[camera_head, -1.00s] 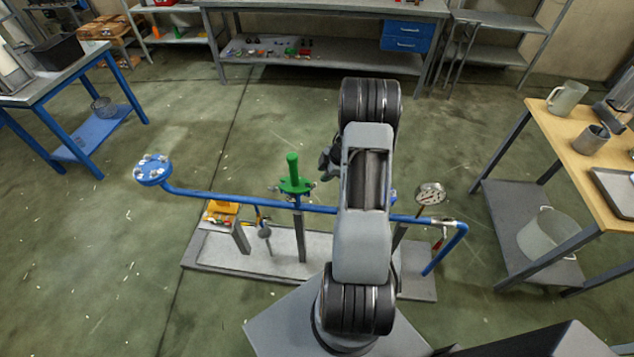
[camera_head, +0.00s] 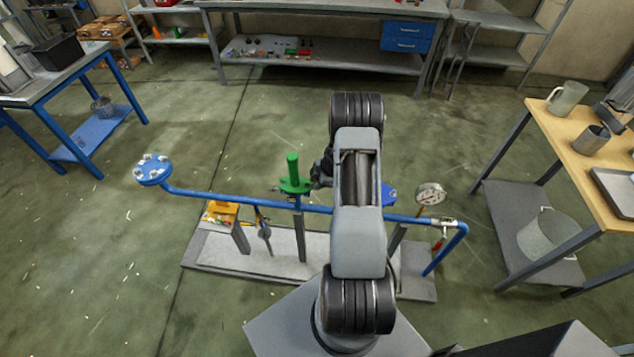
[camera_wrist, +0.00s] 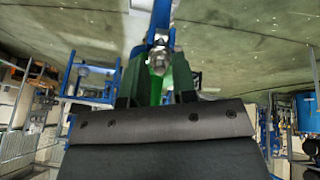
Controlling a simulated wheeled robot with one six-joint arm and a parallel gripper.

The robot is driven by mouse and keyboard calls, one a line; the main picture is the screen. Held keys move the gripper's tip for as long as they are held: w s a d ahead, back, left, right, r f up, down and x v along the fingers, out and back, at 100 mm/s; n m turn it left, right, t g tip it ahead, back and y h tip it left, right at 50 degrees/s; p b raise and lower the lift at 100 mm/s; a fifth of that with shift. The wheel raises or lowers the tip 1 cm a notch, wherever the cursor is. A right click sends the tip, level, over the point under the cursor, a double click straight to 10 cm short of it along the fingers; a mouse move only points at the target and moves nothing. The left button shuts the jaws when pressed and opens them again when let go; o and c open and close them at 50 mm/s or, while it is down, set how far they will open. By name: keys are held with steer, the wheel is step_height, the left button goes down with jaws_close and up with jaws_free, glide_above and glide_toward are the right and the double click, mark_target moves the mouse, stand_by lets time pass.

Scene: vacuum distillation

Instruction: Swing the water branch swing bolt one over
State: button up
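The green fitting (camera_head: 293,180) with its upright green post stands in the middle of the blue pipe (camera_head: 240,201). A small metal bolt end (camera_head: 275,188) shows at its left side. In the wrist view the green fitting (camera_wrist: 180,76) lies beyond my gripper, with a silver bolt and nut (camera_wrist: 158,60) in front of it. My gripper (camera_wrist: 156,98) has its two dark fingers apart, either side of the bolt's line. No firm hold shows, and the contact is unclear. In the head view my gripper (camera_head: 318,172) is at the fitting's right side, mostly hidden by my arm.
A blue bolted flange (camera_head: 153,170) ends the pipe at the left. A pressure gauge (camera_head: 430,194) stands at the right. The rig rests on a grey base plate (camera_head: 215,252). A wooden-topped table (camera_head: 580,150) is at the right. Open floor lies behind the rig.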

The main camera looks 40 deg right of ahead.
jaws_close()
steer(key=r+p, duration=0.1)
steer(key=p, duration=0.2)
steer(key=shift+a+g, duration=0.15)
steer(key=shift+g, duration=0.15)
steer(key=shift+w+a+r+h+p, duration=0.15)
steer(key=shift+h+p, duration=0.15)
steer(key=shift+p, duration=0.5)
steer(key=g+p, duration=0.1)
steer(key=p, duration=0.1)
steer(key=shift+w+a+h+p, duration=0.25)
steer(key=shift+h+p, duration=0.05)
steer(key=shift+p, duration=0.1)
steer(key=shift+w+f, duration=0.1)
steer(key=shift+f, duration=0.15)
steer(key=shift+w+a+g+h, duration=0.15)
steer(key=shift+g+h, duration=0.15)
steer(key=shift+h, duration=0.1)
